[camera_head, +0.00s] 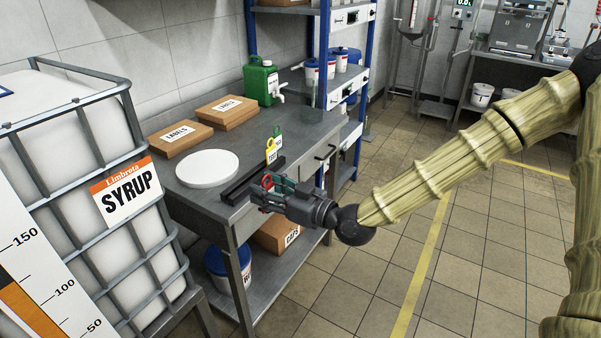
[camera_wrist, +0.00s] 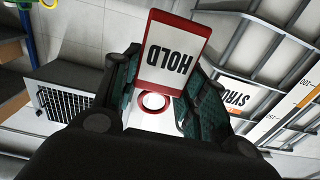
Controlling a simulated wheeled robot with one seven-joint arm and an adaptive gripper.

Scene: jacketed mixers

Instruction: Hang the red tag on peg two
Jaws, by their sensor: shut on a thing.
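The red tag (camera_wrist: 205,29) is a white card with a red border and the word HOLD, upside down in the wrist view. Its red ring (camera_wrist: 141,107) sits between the fingers of my gripper (camera_wrist: 155,90). In the head view the red ring of the tag (camera_head: 267,181) shows at my gripper (camera_head: 262,193), which is shut on it above the table's front edge, near a dark rail (camera_head: 240,187). A green tag (camera_head: 276,131) and a yellow tag (camera_head: 271,156) stand upright by the rail's far end. I cannot make out separate numbered pegs.
The steel table (camera_head: 305,133) holds a round white disc (camera_head: 207,167), two LABELS boxes (camera_head: 180,140) and a green jerrycan (camera_head: 261,83). A SYRUP tank (camera_head: 90,180) stands at the left. A blue-framed shelf (camera_head: 324,60) stands behind.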

